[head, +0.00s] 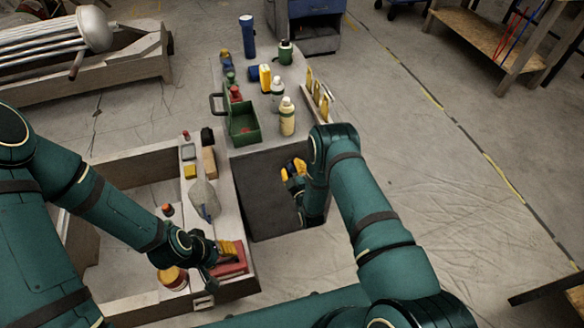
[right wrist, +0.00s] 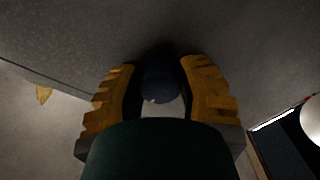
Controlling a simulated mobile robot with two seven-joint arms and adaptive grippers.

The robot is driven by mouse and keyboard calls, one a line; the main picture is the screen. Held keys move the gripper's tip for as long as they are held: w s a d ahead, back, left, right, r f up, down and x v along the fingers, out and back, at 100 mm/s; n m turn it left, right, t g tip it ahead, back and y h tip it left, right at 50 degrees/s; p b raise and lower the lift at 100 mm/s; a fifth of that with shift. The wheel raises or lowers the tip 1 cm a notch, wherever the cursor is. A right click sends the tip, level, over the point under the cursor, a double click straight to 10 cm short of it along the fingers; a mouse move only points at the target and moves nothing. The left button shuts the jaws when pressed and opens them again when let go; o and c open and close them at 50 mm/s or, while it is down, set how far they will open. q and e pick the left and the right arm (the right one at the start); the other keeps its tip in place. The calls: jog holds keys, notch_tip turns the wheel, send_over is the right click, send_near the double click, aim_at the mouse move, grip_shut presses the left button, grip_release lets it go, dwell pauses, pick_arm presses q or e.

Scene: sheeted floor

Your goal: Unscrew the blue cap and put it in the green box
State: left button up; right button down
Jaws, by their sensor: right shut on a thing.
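In the right wrist view, a dark blue rounded thing (right wrist: 160,86), which looks like the blue cap, sits between the yellow fingers of my right gripper (right wrist: 163,95). The gripper is shut on it. The open green box (head: 243,136) stands on the bench, left of and beyond this gripper. My left gripper (head: 229,251) is at a red object (head: 232,267); its jaw state is unclear.
Pale bottles (head: 287,122), a green bottle (head: 286,55), a blue torch (head: 247,38) and a yellow container (head: 265,78) crowd the bench. The dark grey panel (head: 255,200) is mostly bare. A clear bag-like object (head: 204,197) lies near my left gripper.

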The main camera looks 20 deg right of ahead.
jog(key=shift+s+d+p, duration=0.1)
jog(key=shift+s+p, duration=0.85)
jog(key=shift+s, duration=1.55)
jog(key=shift+s+d+p, duration=0.1)
jog(key=shift+s+p, duration=0.6)
jog(key=shift+s, duration=1.3)
notch_tip(320, 180, up, 14)
jog(key=f, duration=0.1)
send_over(294, 171)
jog(key=s+d, duration=0.1)
jog(key=s, duration=0.5)
notch_tip(294, 171, up, 13)
jog(key=s, duration=0.2)
jog(key=shift+s+h, duration=0.3)
jog(key=shift+s, duration=0.1)
